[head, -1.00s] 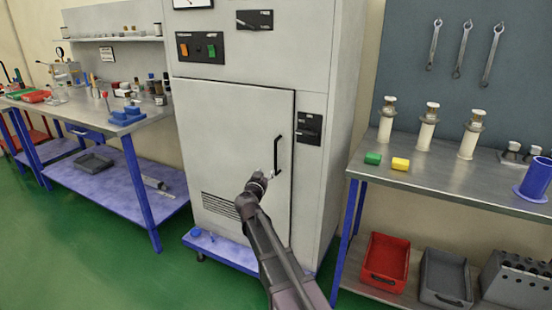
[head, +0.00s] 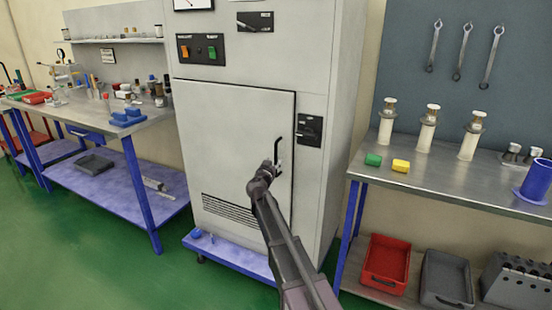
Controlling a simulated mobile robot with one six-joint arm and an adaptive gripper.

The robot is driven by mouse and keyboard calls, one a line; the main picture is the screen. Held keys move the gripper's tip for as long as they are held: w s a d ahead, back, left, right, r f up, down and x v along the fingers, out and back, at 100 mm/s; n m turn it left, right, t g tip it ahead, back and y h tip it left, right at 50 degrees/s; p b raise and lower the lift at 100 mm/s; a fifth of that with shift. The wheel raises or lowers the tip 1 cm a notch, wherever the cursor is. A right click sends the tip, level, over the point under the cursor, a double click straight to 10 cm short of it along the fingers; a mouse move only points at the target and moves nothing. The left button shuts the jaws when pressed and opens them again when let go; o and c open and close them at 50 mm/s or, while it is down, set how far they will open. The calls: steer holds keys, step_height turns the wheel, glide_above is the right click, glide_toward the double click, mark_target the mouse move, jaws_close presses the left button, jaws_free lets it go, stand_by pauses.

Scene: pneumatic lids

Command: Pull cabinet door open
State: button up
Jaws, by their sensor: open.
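The grey cabinet door (head: 235,130) is shut in the cabinet front, in the middle of the head view. Its black vertical handle (head: 279,146) is near the door's right edge. My gripper (head: 279,165) is at the lower part of the handle, open. The gripper and wrist hide the handle's lower end. I cannot tell whether the fingers are around the handle or only in front of it.
A workbench (head: 80,122) with small parts stands left of the cabinet. A steel table (head: 455,182) with a green block, a yellow block and metal cylinders stands at right. A blue base (head: 230,252) juts out under the cabinet. The green floor (head: 120,270) in front is clear.

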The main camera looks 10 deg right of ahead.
mark_target(276, 157)
steer(key=shift+x, duration=2.3)
jaws_close()
